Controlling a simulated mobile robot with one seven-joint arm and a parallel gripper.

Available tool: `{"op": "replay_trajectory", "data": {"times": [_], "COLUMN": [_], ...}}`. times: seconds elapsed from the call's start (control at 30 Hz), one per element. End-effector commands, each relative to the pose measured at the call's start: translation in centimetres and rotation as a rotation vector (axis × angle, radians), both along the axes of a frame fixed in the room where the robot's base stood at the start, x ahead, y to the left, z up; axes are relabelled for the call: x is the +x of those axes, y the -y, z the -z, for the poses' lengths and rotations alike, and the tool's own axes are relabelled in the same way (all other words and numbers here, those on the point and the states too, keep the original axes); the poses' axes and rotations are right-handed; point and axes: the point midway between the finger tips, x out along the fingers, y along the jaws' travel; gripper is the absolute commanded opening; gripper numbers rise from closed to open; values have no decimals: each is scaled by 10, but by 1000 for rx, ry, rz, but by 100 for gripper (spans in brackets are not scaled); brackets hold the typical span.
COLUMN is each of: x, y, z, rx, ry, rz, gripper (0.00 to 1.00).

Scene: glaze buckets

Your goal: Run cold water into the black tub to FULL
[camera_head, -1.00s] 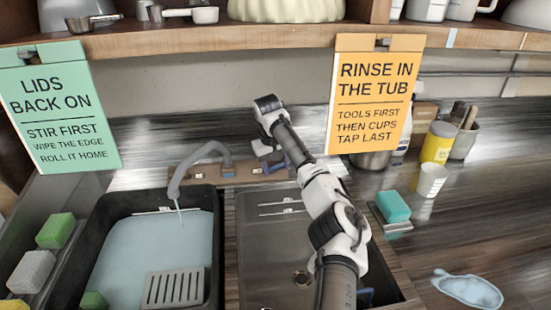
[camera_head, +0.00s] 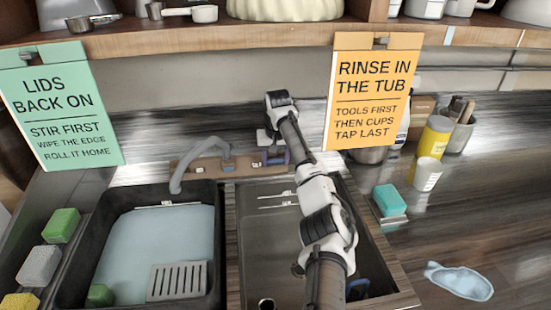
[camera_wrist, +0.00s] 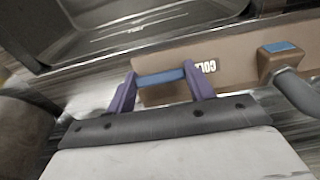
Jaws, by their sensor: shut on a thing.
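The black tub (camera_head: 80,255) is at the left in the head view. Pale blue water (camera_head: 150,240) spreads wide in it, up near a small white mark on the back wall. The grey spout (camera_head: 205,148) curves over the tub's back edge, and I see no stream from it. My gripper (camera_wrist: 160,82) has purple fingers shut on the blue cold handle (camera_wrist: 161,77), beside the label "COLD" (camera_wrist: 205,67) on the brown tap board (camera_wrist: 235,62). In the head view the gripper is small and partly hidden by my arm.
A metal sink (camera_head: 265,240) lies right of the tub, under my arm. A grey slotted rack (camera_head: 177,282) and a green sponge (camera_head: 100,294) are in the tub. More sponges line its left side. An orange sign (camera_head: 372,90) hangs behind, right of my arm.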

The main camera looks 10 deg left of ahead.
Motion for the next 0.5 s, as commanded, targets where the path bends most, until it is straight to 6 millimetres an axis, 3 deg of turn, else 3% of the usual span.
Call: {"op": "replay_trajectory", "data": {"times": [0.07,0.1,0.23,0.5], "x": [0,0,0,0], "y": [0,0,0,0], "z": [0,0,0,-1], "rx": [2,2,1,1], "ry": [0,0,1,1], "rz": [3,3,2,1], "gripper": [30,58,75,75]}}
